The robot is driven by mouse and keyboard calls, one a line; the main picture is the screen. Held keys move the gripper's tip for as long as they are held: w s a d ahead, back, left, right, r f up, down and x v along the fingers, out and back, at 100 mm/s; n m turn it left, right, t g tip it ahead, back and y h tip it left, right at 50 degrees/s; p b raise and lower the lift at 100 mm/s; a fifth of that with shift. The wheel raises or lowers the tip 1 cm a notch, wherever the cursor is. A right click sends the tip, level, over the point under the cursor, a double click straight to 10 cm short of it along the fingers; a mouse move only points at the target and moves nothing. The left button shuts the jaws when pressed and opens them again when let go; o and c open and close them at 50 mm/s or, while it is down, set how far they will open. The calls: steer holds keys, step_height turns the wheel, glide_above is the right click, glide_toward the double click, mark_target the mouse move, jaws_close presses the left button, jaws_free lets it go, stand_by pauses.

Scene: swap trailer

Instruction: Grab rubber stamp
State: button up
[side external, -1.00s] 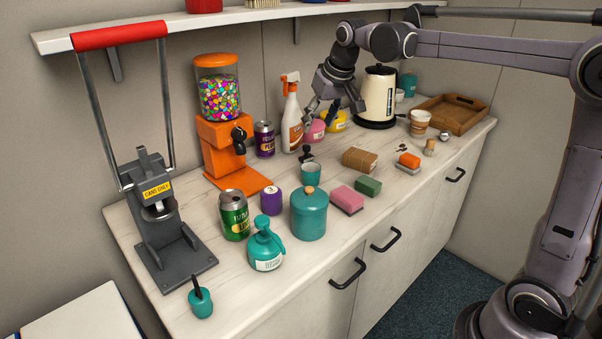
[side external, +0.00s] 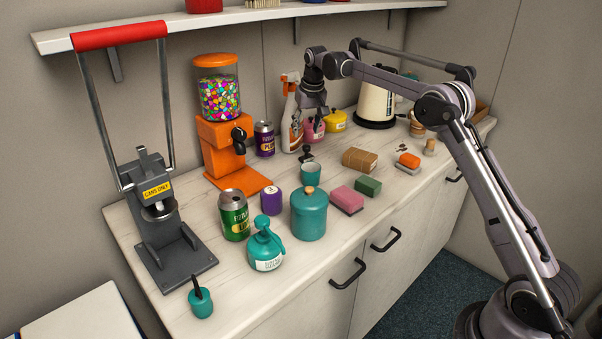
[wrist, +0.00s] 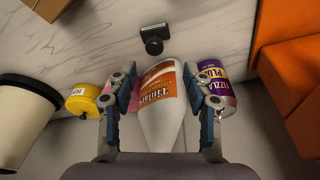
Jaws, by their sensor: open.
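The rubber stamp, small and black with a knobbed handle, stands upright (side external: 306,154) on the counter beside the teal cup (side external: 311,174). In the wrist view the stamp (wrist: 153,38) shows at the top, beyond the fingertips. My gripper (side external: 313,128) is open and empty, pointing down above and behind the stamp, near the white spray bottle (side external: 291,120). In the wrist view my open fingers (wrist: 164,85) have the spray bottle (wrist: 160,100) showing between them; I cannot tell whether they touch it.
A purple can (side external: 264,138) stands left of the bottle. A pink pot (side external: 313,129) and yellow pot (side external: 335,121) stand close to my gripper. A brown block (side external: 359,159), sponges (side external: 346,200) and a teal jar (side external: 309,215) are in front. Bare counter surrounds much of the stamp.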

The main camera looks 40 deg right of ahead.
mark_target(307, 147)
steer(key=x, duration=0.3)
steer(key=shift+s+d+x, duration=0.15)
steer(key=shift+x, duration=1.25)
steer(key=shift+s+d+x, duration=0.15)
steer(key=shift+x, duration=1.2)
jaws_close()
